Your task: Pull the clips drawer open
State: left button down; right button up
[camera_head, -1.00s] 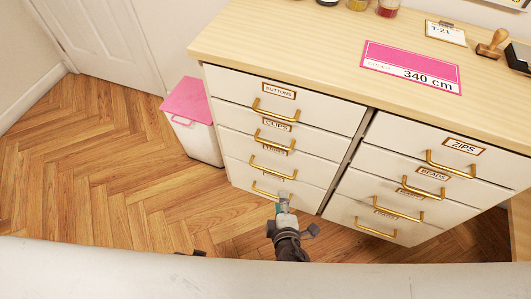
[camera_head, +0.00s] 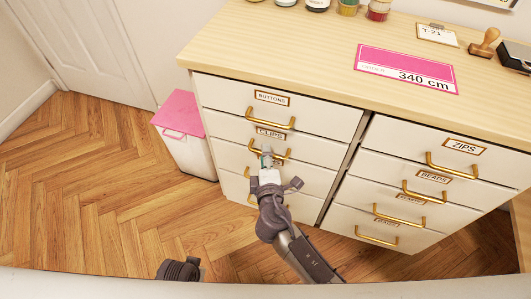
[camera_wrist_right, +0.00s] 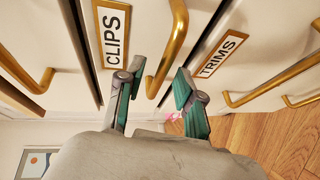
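The clips drawer, its label reading CLIPS (camera_head: 269,132), is the second from the top in the left column of the white cabinet and looks shut. Its gold handle (camera_head: 284,154) is partly hidden by my right gripper (camera_head: 266,154). In the right wrist view the CLIPS label (camera_wrist_right: 114,37) and the gold handle (camera_wrist_right: 178,40) are close. My right gripper (camera_wrist_right: 153,88) is open there, its green-padded fingers spread apart, with the handle's near end showing in the gap between them. I cannot tell whether they touch it. Of my left arm only a dark part shows, without fingers.
The buttons drawer (camera_head: 235,97) is above and the trims drawer, by its label (camera_wrist_right: 219,53), is below. The zips column (camera_head: 400,140) stands at right. A pink-lidded bin (camera_head: 190,150) stands left of the cabinet. Jars, a pink card and a stamp (camera_head: 484,43) are on top. Floor at left is clear.

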jog(key=shift+w+f, duration=0.15)
jog(key=shift+w, duration=0.55)
grip_shut()
